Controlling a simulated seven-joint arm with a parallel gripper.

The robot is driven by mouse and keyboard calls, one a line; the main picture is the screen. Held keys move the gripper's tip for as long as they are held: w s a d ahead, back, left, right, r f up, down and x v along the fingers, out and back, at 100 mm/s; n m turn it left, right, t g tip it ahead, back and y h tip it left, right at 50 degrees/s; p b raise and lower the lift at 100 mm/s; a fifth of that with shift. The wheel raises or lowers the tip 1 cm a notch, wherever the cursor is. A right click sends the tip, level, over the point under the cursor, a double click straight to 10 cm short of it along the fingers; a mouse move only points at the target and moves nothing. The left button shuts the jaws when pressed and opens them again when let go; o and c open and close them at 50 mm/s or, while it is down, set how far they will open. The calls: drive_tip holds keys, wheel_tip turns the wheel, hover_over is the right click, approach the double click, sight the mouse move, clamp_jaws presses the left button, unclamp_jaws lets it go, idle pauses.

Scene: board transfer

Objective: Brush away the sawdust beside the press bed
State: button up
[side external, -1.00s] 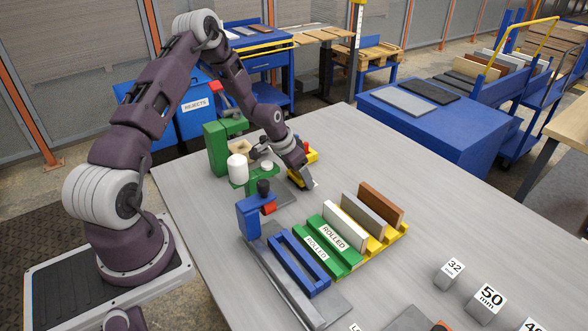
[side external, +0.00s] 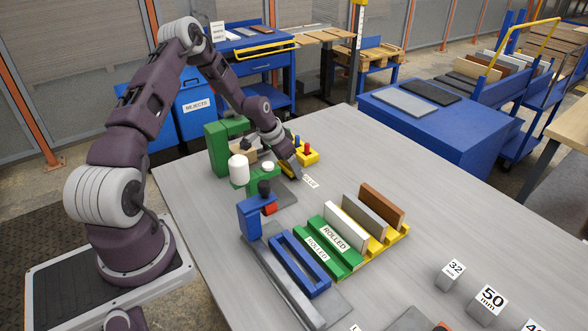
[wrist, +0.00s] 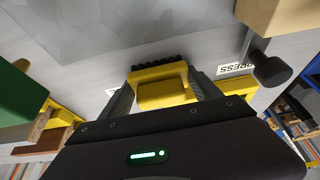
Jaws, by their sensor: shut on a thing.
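My gripper (wrist: 160,95) is shut on a yellow brush (wrist: 162,88) with a row of black bristles, which shows in the wrist view. In the side view my gripper (side external: 290,168) is low over the table, just right of the green press (side external: 217,150). The brush is mostly hidden there, with a yellow edge (side external: 287,171) showing. A grey plate (side external: 286,193) lies on the table in front of the press; a grey flat area (wrist: 130,25) fills the upper wrist view. I cannot make out any sawdust in either view.
A yellow holder (side external: 309,157) with red and blue pegs stands just behind my gripper. A blue clamp-like stand (side external: 248,217), green blocks marked ROLLED (side external: 328,240) and a yellow rack (side external: 374,246) with upright boards stand toward the front.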

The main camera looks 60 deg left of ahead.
drive_tip(key=shift+a, duration=0.9)
drive_tip(key=shift+r, duration=4.2)
drive_tip(key=shift+d, duration=0.15)
